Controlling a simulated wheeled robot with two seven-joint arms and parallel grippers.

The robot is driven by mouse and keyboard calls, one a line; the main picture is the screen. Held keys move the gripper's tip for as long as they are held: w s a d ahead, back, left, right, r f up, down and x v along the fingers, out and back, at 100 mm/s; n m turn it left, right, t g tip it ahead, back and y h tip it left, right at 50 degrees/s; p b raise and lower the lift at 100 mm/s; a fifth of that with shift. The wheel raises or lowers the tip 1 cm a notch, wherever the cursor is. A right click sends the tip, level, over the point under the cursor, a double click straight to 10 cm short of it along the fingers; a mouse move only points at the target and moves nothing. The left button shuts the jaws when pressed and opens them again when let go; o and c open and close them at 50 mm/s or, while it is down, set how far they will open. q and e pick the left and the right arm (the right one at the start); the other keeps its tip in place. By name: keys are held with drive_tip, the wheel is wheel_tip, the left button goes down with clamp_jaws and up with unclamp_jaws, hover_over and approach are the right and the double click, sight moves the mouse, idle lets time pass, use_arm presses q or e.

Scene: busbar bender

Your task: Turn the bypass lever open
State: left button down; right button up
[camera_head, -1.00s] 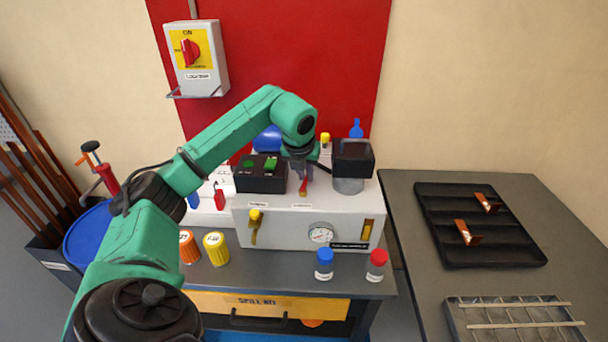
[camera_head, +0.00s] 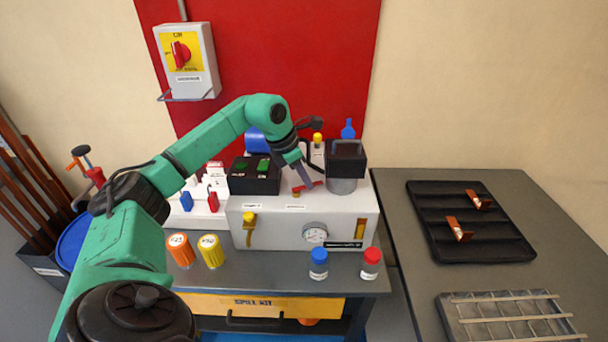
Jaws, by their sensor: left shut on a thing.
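A red lever (camera_head: 309,187) sits on top of the white bender housing (camera_head: 285,222), between the black button box and the dark block. It lies nearly crosswise, on a small brass-coloured stem. My left gripper (camera_head: 305,184) reaches down from above and is shut on the red lever; its fingers hide part of it. A yellow-handled lever (camera_head: 249,227) hangs down on the housing's front at the left. The labels are too small to read, so I cannot read which lever is named bypass. My right gripper is not in view.
The button box (camera_head: 255,176) and dark block (camera_head: 346,160) flank the left gripper closely. Orange and yellow caps (camera_head: 211,250), a blue-capped bottle (camera_head: 319,262) and a red-capped bottle (camera_head: 371,262) stand in front. A black tray (camera_head: 470,242) is on the right table.

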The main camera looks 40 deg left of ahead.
use_arm(q)
drive_tip(key=m, duration=0.1)
drive_tip(key=m+h+p, duration=0.1)
drive_tip(key=m, duration=0.1)
drive_tip(key=m+g, duration=0.1)
drive_tip(key=shift+s+d+r+m, duration=0.1)
drive_tip(key=shift+s+d+m, duration=0.2)
drive_tip(key=shift+d, duration=0.1)
idle(0.4)
drive_tip(key=c, duration=0.9)
unclamp_jaws()
drive_tip(key=shift+h, duration=0.3)
drive_tip(key=shift+a+r, duration=0.1)
drive_tip(key=shift+r, duration=0.05)
drive_tip(key=v, duration=1.4)
drive_tip(key=shift+r, duration=0.1)
